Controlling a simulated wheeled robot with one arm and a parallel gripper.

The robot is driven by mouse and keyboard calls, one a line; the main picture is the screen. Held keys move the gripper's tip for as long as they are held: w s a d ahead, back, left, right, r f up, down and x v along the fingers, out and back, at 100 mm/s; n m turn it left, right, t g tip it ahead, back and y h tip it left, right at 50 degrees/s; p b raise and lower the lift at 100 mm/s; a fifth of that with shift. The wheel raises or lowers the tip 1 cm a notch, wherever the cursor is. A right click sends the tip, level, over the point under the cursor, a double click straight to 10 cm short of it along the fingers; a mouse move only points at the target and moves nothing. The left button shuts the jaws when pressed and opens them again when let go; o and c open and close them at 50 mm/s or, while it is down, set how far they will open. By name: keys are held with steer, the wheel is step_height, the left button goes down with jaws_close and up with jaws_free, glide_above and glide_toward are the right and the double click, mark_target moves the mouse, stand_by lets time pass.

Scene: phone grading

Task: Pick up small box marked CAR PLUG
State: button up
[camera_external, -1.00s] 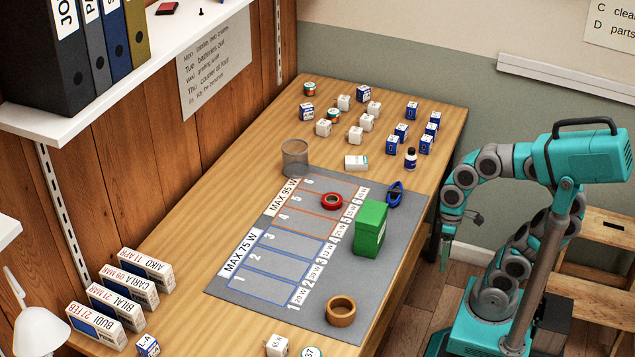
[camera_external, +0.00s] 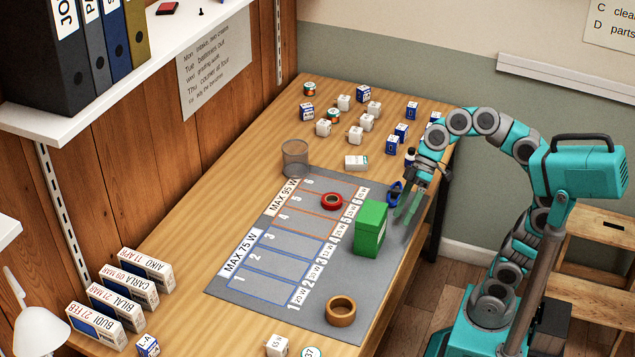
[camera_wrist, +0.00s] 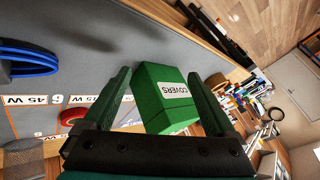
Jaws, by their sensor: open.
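No label reading CAR PLUG can be made out, so I cannot tell which small box it is. Several small white boxes (camera_external: 355,135) and blue-and-white boxes (camera_external: 306,112) stand at the far end of the bench. A flat white box (camera_external: 356,162) lies nearer the mat. My gripper (camera_external: 404,212) is over the right edge of the grey mat, beside the green box. In the wrist view my gripper (camera_wrist: 160,74) is open with nothing held, and the green COVERS box (camera_wrist: 172,98) shows beyond and between its fingers. My arm hides some boxes at the right.
The grey mat (camera_external: 240,300) has numbered fields and holds a red tape roll (camera_external: 332,201), a tan ring (camera_external: 340,311) and the green box (camera_external: 370,230). A blue ring (camera_external: 395,192) lies by my gripper. A clear cup (camera_external: 295,158) stands at the back. Named boxes (camera_external: 95,323) line the left.

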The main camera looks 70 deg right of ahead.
steer(key=w+d+r+h+p, duration=0.1)
steer(key=w+d+r+h, duration=0.2)
steer(key=w+d, duration=0.8)
steer(key=m+t+h+p, duration=0.1)
steer(key=h, duration=0.2)
glide_toward(357, 160)
steer(key=shift+a+f, duration=0.45)
steer(key=shift+f, duration=0.05)
steer(key=shift+w+d+f, duration=0.2)
steer(key=shift+f, duration=0.05)
steer(key=shift+x, duration=0.9)
steer(key=shift+d+x, duration=0.1)
steer(key=shift+x, duration=1.25)
steer(key=shift+d+x, duration=0.15)
steer(key=shift+x, duration=1.25)
jaws_close()
